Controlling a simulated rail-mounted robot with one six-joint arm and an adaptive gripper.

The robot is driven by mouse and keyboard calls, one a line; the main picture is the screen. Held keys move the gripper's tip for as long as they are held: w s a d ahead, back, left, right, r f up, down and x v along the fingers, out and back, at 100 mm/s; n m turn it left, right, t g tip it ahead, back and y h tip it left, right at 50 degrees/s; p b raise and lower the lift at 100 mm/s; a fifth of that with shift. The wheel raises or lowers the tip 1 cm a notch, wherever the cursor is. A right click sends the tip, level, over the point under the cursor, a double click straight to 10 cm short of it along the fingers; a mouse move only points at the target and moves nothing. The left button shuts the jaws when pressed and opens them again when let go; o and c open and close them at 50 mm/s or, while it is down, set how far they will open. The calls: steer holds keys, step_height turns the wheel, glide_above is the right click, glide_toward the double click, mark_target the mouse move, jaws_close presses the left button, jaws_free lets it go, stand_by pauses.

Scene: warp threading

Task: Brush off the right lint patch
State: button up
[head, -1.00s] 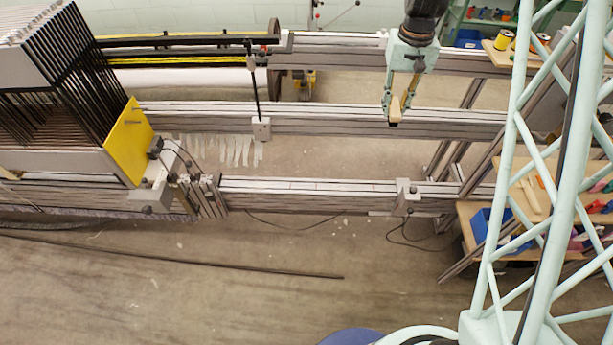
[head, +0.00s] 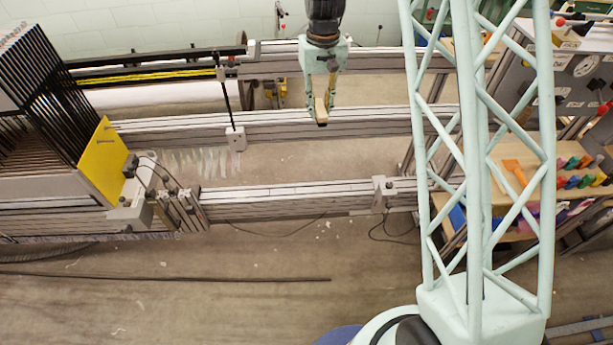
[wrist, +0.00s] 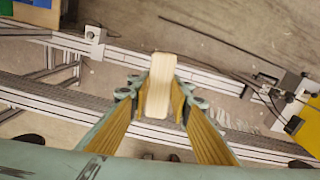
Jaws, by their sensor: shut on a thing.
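My gripper (head: 319,100) hangs above the gap between the long metal rails, right of the loom. It is shut on a pale wooden block with a dark lower edge, which looks like a brush (head: 321,115). In the wrist view the pale top of the brush (wrist: 160,85) sits between the fingertips; its underside is hidden. The brush is apart from the loom. I cannot make out a distinct lint patch in either view. Pale ragged strips (head: 205,162) hang behind the front rail at the left.
The front rail (head: 290,195) carries a small grey block (head: 384,188). A thin black post (head: 226,100) stands left of my gripper. The yellow plate (head: 103,160) and black frames (head: 45,80) fill the left. A wooden shelf (head: 515,160) with coloured tools is at the right.

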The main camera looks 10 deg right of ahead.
steer(key=w+f+n+b, duration=0.2)
steer(key=w+f+b, duration=0.1)
steer(key=f, duration=1.2)
steer(key=w+a+f+n+b, duration=0.1)
steer(key=w+f+n+b, duration=0.2)
steer(key=f, duration=1.2)
steer(key=w+f+n+b, duration=0.2)
steer(key=f+b, duration=0.4)
steer(key=f, duration=0.9)
steer(key=shift+w+a+f+b, duration=0.25)
steer(key=shift+w+b, duration=0.05)
steer(key=shift+w, duration=0.2)
